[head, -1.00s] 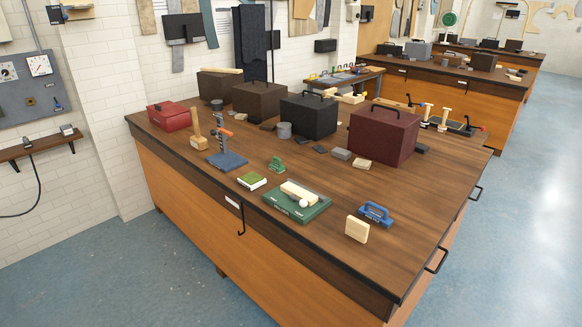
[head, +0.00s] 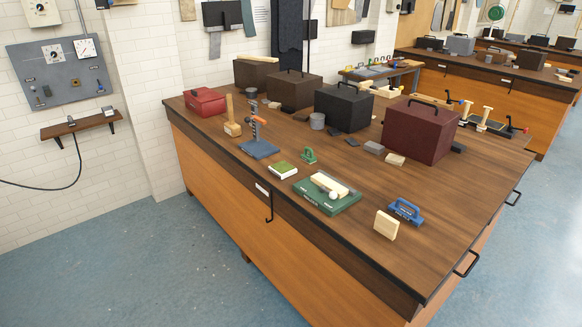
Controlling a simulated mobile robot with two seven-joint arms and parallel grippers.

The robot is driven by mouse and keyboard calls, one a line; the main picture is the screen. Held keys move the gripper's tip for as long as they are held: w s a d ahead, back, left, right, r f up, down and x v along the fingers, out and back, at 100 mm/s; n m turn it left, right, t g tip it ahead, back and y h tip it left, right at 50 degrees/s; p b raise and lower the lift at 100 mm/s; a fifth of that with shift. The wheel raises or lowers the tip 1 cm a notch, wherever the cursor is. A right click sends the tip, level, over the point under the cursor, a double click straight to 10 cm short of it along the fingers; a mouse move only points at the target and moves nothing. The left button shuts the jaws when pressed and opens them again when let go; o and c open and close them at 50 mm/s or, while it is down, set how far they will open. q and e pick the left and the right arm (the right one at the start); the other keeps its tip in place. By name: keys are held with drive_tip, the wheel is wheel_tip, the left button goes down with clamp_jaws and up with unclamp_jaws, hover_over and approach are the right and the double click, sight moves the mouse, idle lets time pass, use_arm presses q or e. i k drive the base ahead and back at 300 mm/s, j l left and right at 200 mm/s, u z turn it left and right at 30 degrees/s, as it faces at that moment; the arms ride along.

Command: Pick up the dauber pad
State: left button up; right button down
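I cannot tell for certain which item is the dauber pad. A small green-topped pad with a pale edge (head: 283,171) lies near the front edge of the wooden workbench (head: 240,160). To its right is a green tray (head: 311,194) holding a pale wooden block and a white ball. A small green piece with a handle (head: 309,156) stands behind them. A blue handled tool (head: 406,211) sits farther right, beside an upright pale wooden block (head: 386,224). Neither of my grippers is in view.
A blue stand with an upright clamp (head: 258,148), a wooden mallet (head: 232,124) and a red box (head: 205,101) are at the left. Large dark cases, including a maroon one (head: 420,132), line the back. Blue-grey floor (head: 120,260) is clear in front.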

sight(309, 158)
drive_tip(key=i+j+z, duration=0.15)
drive_tip(key=z, duration=0.25)
drive_tip(key=i+j+z, duration=0.15)
drive_tip(key=z, duration=0.25)
drive_tip(key=j+z, duration=0.4)
drive_tip(key=i+l, duration=0.05)
